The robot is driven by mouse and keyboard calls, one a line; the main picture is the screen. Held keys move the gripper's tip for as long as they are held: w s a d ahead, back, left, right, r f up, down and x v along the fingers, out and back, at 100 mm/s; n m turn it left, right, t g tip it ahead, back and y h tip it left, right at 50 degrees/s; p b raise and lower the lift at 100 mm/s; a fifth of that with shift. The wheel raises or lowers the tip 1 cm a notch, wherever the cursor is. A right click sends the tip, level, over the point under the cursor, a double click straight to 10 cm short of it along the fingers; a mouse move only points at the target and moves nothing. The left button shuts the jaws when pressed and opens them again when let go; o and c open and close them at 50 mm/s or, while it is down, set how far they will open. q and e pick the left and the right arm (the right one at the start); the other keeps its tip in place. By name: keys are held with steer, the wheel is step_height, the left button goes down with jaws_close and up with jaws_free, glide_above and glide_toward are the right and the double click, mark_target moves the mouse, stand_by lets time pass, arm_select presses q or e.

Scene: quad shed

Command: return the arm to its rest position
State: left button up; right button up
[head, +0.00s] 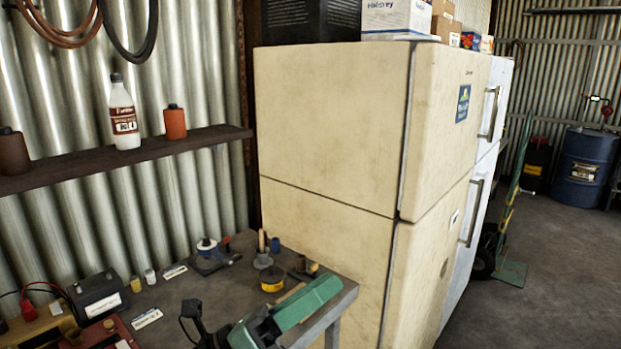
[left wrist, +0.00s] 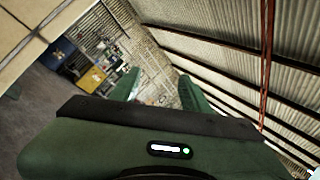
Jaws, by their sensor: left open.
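My left arm (head: 306,300), green and black, comes in at the bottom of the head view, over the front edge of the workbench. The left gripper (left wrist: 158,76) shows in the left wrist view as two green fingers standing apart, with nothing visible between them. It is open and empty. Beyond the fingers that view shows corrugated metal wall and distant things, strongly tilted. My right gripper is in neither view.
A workbench (head: 165,299) carries several small jars, tools and a dark battery-like box (head: 98,297). A cream fridge (head: 330,130) stands close at its right. A wall shelf (head: 75,160) holds bottles. Open floor (head: 560,255) lies at the right, past a hand truck (head: 511,272).

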arm_select(q)
steer(key=w+a+f+n+t+y, duration=0.4)
steer(key=a+n+y, duration=0.35)
steer(key=n, duration=0.45)
steer(key=w+a+f+n+t+y, duration=0.2)
steer(key=a+f+n+t+y, duration=0.45)
steer(key=n, duration=0.65)
steer(key=s+a+f+n+g+y, duration=0.35)
steer(key=a+f+n+y, duration=0.3)
steer(key=f, duration=0.25)
steer(key=s+a+f+n+g, duration=0.1)
steer(key=s+f+n+g, duration=0.4)
steer(key=s+f, duration=0.55)
steer(key=s+f+n+g, duration=0.3)
steer(key=s+f+g, duration=0.5)
steer(key=s, duration=0.5)
step_height(320, 180, down, 27)
steer(key=s+g, duration=0.1)
steer(key=s, duration=0.1)
steer(key=s+a+f+g, duration=0.1)
steer(key=s+a+f, duration=0.2)
steer(key=s+f, duration=1.3)
steer(key=shift+s+f+m+b, duration=0.15)
steer(key=shift+s+m+b, duration=0.1)
steer(key=shift+m+b, duration=0.15)
steer(key=shift+a, duration=0.1)
steer(key=shift+c, duration=1.1)
